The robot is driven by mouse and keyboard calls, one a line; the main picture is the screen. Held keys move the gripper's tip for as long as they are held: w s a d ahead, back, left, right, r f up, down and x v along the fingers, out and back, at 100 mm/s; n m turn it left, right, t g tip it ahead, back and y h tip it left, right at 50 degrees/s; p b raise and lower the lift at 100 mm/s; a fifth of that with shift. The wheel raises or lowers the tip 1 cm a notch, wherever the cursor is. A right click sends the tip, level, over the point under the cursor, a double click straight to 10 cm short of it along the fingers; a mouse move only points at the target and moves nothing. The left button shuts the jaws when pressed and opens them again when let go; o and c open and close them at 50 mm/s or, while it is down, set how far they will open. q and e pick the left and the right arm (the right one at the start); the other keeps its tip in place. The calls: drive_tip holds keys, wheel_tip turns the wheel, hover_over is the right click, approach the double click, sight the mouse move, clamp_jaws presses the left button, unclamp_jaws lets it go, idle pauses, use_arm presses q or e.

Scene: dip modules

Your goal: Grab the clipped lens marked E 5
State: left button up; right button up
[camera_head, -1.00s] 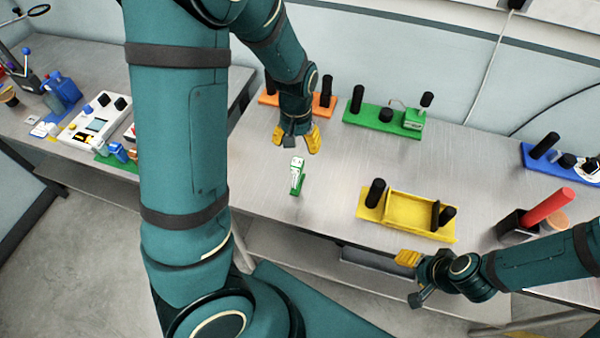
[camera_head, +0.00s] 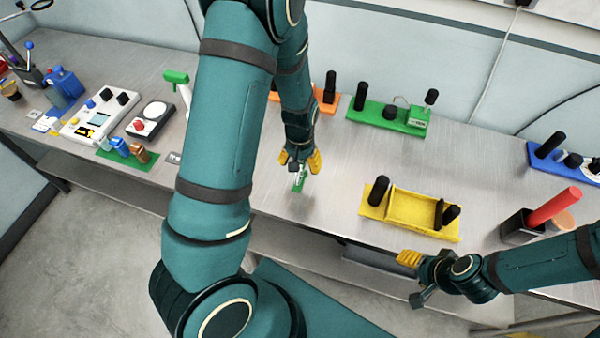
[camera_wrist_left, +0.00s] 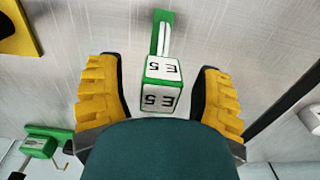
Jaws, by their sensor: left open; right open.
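The clipped lens marked E 5 (camera_head: 299,180) stands on the table, a small green and white piece. In the left wrist view the lens (camera_wrist_left: 162,84) shows two white faces printed E 5, with a green clip part behind. My left gripper (camera_head: 300,160) is right over it, its yellow fingers open on either side. In the left wrist view the fingers of my left gripper (camera_wrist_left: 160,100) flank the lens with gaps on both sides. My right gripper (camera_head: 415,278) is open and empty at the table's front edge, away from the lens.
A yellow tray with black posts (camera_head: 410,232) lies to the right. A green base with posts (camera_head: 375,113) is behind, an orange base (camera_head: 328,107) partly hidden by my arm. A blue base (camera_head: 540,165) and a red-handled tool (camera_head: 553,207) are far right. Devices fill the left.

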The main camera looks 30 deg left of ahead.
use_arm(q)
clamp_jaws()
idle(0.3)
